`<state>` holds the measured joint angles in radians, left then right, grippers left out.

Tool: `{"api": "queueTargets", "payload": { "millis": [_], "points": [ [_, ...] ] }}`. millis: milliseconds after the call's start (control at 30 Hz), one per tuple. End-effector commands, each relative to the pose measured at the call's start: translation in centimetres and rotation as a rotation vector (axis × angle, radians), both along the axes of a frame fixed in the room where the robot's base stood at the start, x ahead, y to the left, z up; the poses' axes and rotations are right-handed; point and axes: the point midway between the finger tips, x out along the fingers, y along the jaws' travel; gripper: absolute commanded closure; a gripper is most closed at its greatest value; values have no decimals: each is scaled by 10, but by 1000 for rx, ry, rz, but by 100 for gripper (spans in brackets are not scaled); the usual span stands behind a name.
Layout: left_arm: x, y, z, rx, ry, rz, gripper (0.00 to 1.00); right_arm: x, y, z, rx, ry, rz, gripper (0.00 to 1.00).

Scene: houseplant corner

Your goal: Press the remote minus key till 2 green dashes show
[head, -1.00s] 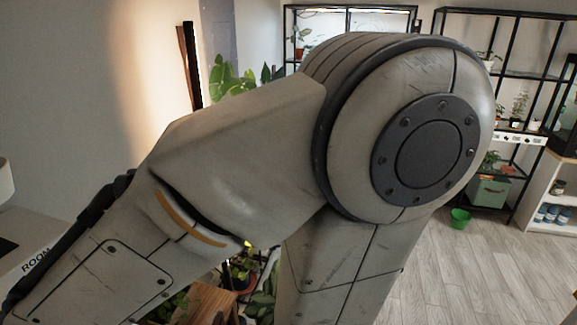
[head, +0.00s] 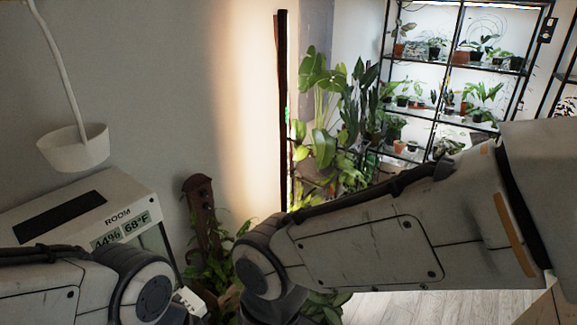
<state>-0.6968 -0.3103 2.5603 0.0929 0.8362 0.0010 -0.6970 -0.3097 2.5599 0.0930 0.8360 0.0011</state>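My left arm comes in at the lower left and my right arm from the right; both grippers are below the picture's edge or hidden behind the arm joints. A small white object (head: 189,302) with dark marks shows beside my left arm's joint at the bottom. It may be the remote, but too little shows to tell, and I cannot see a minus key or what holds it. A tall dark upright bar (head: 283,60) stands against the wall, with a small green glint partway down. I cannot make out separate green dashes.
A white box (head: 128,195) marked ROOM reads 44% and 68°F at the left. A white cup-shaped fixture (head: 74,150) hangs on a cord above it. A climbing plant on a brown post (head: 200,215) stands between my arms. Leafy plants (head: 322,110) and black shelves (head: 459,75) stand behind.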

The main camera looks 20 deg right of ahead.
Motion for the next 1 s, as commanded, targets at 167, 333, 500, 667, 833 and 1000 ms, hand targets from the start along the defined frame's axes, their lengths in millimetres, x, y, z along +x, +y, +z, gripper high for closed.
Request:
{"api": "queueTargets", "payload": {
  "millis": [167, 333, 500, 667, 833, 1000],
  "points": [
    [0, 0, 0, 0, 0, 0, 50, 0, 0, 0, 0, 0, 0, 16],
    [0, 0, 0, 0, 0, 0, 100, 0, 0, 0, 0, 0, 0, 16],
    [0, 0, 0, 0, 0, 0, 100, 0, 0, 0, 0, 0, 0, 16],
    [0, 0, 0, 0, 0, 0, 100, 0, 0, 0, 0, 0, 0, 16],
    [0, 0, 0, 0, 0, 0, 100, 0, 0, 0, 0, 0, 0, 16],
    [0, 0, 0, 0, 0, 0, 100, 0, 0, 0, 0, 0, 0, 16]
  ]
}}
